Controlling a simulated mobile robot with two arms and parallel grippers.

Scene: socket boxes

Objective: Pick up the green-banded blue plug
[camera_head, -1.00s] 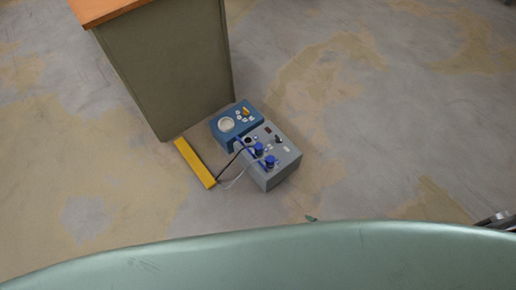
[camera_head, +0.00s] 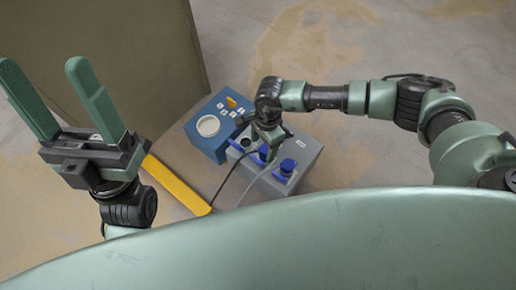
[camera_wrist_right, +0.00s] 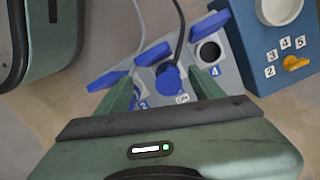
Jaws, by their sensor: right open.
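In the right wrist view a blue plug (camera_wrist_right: 170,78) with a dark cable sits in the grey socket box (camera_wrist_right: 224,78). My right gripper (camera_wrist_right: 161,72) is open, its green fingers on either side of this plug in the picture; contact cannot be told. No green band can be made out on it. In the head view my right gripper (camera_head: 266,143) hangs over the grey box (camera_head: 306,150) and partly hides that plug. A second blue plug (camera_head: 287,167) stands at the box's right. My left gripper (camera_head: 45,75) is open and empty, fingers pointing up.
A blue box (camera_head: 205,145) with a round white dial and an orange knob adjoins the grey box. A yellow bar (camera_head: 178,185) lies on the floor by the cabinet (camera_head: 120,50). A dark cable and a grey cable run from the plugs.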

